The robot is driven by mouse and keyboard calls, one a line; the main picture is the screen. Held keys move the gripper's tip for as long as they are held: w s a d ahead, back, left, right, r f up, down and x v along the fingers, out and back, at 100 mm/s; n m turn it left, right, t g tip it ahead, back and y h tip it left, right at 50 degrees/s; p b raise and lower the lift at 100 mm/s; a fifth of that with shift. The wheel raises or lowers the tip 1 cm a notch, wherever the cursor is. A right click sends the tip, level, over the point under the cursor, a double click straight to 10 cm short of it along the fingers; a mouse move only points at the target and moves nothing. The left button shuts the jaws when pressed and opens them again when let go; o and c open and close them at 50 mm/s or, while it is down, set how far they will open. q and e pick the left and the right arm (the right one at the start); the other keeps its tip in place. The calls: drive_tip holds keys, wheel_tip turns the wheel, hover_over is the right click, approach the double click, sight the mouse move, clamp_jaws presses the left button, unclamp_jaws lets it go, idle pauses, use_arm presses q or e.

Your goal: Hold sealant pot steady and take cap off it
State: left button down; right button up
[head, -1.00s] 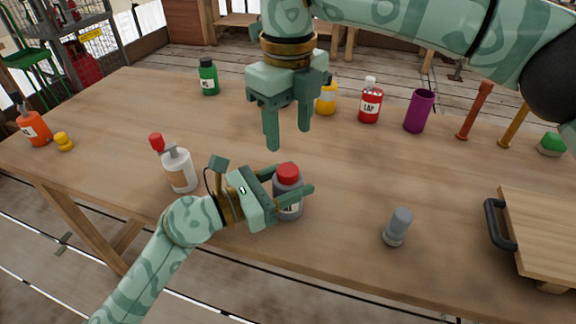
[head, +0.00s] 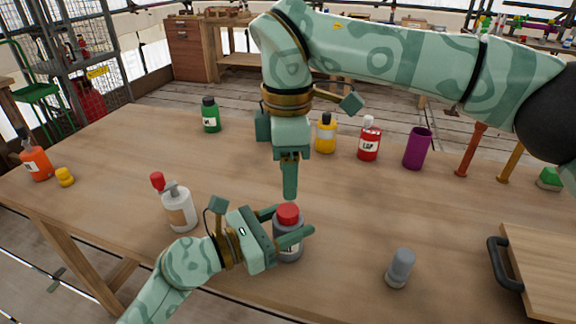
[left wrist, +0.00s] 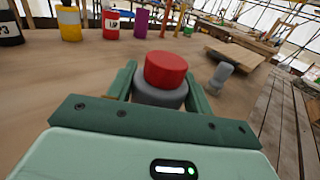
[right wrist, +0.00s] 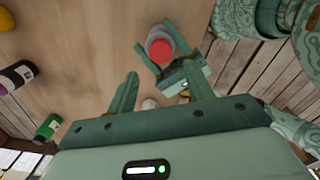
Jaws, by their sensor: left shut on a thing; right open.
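The sealant pot (head: 290,246) is a grey pot standing on the table near its front edge, with a red cap (head: 288,214) on top. My left gripper (head: 292,224) is shut around the pot's body from the left; the left wrist view shows the grey pot (left wrist: 160,95) between the fingers with the red cap (left wrist: 165,69) above them. My right gripper (head: 290,190) is open and empty, pointing down above and behind the cap. In the right wrist view the cap (right wrist: 161,49) lies beyond and between the open fingertips, apart from them.
A white bottle with a red tip (head: 180,208) stands left of the pot. A grey stoppered item (head: 400,268) and a handled wooden board (head: 545,265) are to the right. Green (head: 210,115), yellow (head: 325,135) and red (head: 369,142) bottles and a purple cup (head: 417,150) stand farther back.

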sight(288, 210)
wheel_tip(288, 210, down, 8)
drive_tip(key=shift+r, duration=0.15)
idle(0.3)
